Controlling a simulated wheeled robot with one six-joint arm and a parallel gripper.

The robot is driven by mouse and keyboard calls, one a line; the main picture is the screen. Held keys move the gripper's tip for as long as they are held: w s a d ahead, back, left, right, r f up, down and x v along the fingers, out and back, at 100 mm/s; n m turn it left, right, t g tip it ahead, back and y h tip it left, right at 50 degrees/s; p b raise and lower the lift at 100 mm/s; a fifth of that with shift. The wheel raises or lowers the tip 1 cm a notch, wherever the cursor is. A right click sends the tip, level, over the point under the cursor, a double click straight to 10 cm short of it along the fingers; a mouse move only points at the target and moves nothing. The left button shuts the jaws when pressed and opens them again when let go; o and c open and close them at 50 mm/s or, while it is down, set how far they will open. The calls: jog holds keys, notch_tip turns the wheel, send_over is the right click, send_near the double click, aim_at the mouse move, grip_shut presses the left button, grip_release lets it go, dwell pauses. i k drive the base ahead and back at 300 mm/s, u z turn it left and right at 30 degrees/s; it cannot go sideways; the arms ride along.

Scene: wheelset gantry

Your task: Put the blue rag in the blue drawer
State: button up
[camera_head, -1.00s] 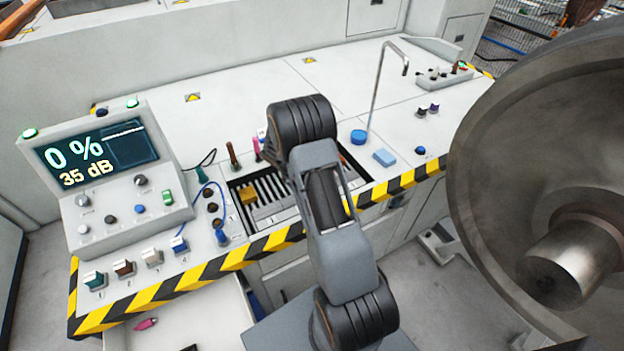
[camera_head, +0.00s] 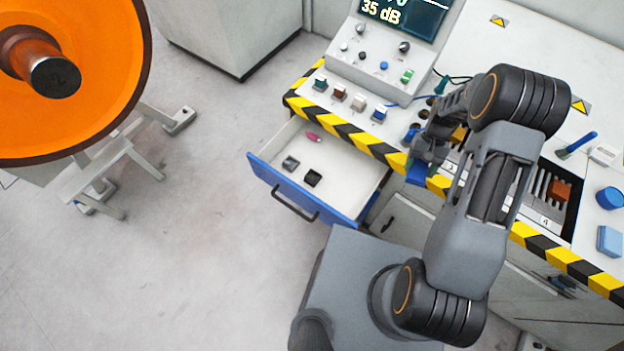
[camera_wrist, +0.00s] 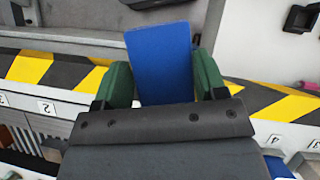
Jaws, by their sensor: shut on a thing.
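The blue rag (camera_wrist: 160,52) is a flat blue piece held between the green fingers of my gripper (camera_wrist: 163,82) in the wrist view. In the head view the rag (camera_head: 420,173) shows at the console's striped front edge, below my gripper (camera_head: 428,152), which is partly hidden by my arm. The blue drawer (camera_head: 283,184) stands pulled out from under the console, left of my gripper. Its white inside shows and the rag is outside it, near its right side.
The drawer holds a pink item (camera_head: 313,137), a grey block (camera_head: 290,163) and a black block (camera_head: 313,178). The console (camera_head: 345,85) has knobs and switches above the drawer. An orange wheel (camera_head: 85,110) stands at the left. The floor between is clear.

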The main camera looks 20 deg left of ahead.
aim_at(341, 195)
jog(key=u, duration=0.8)
jog(key=k, duration=1.1)
jog(key=u, duration=1.35)
jog(key=i, duration=1.2)
jog(key=z, duration=0.75)
